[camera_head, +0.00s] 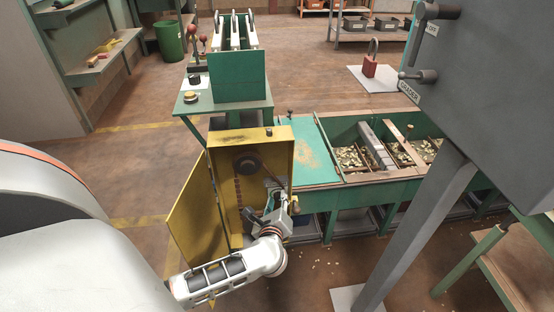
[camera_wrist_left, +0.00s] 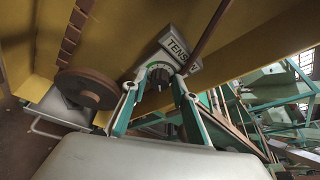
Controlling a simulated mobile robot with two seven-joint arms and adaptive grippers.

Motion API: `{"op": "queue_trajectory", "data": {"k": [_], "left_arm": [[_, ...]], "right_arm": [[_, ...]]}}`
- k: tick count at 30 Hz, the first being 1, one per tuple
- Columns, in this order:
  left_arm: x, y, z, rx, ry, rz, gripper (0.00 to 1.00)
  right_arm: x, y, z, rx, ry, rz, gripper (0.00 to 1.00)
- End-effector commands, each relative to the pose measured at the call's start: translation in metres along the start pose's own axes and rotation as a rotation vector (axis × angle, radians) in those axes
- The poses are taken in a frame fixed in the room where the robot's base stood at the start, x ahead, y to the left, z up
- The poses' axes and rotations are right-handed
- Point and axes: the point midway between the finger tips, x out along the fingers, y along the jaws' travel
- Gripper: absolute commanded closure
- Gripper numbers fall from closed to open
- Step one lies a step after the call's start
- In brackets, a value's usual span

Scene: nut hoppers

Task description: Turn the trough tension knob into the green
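The trough tension knob (camera_wrist_left: 160,78) is small and dark on a round dial with some green marking at its edge. It sits beside a plate lettered "TENS…" (camera_wrist_left: 178,46), inside the open yellow cabinet (camera_head: 279,140). In the left wrist view, my left gripper (camera_wrist_left: 155,86) has its fingers apart, one on each side of the knob. I cannot tell whether they touch it, or where its pointer stands. In the head view, my left gripper (camera_head: 271,206) reaches into the cabinet's lower right; the knob is hidden there. My right gripper is not in view.
The cabinet door (camera_head: 193,212) hangs open at the left. A dark wheel (camera_wrist_left: 86,89) is inside the cabinet, left of the knob. The green trough (camera_head: 385,186) adjoins on the right. A grey panel (camera_head: 480,80) with levers stands at upper right.

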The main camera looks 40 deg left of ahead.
Motion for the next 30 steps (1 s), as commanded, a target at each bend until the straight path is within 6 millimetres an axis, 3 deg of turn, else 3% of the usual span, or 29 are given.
{"op": "queue_trajectory", "data": {"k": [5,18,24,30], "left_arm": [[-0.017,0.001,-0.002,-0.002,0.004,0.001,0.72],[-0.1,0.001,-0.001,-0.002,0.002,0.002,0.72],[-0.117,0.001,0.0,0.0,0.001,0.002,0.72],[-0.12,0.0,0.0,0.0,0.0,0.001,0.72]], "right_arm": [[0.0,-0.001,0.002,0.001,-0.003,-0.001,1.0],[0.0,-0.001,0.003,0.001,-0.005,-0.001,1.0],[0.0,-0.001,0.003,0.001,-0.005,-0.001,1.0],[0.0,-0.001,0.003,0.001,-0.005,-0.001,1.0]]}}
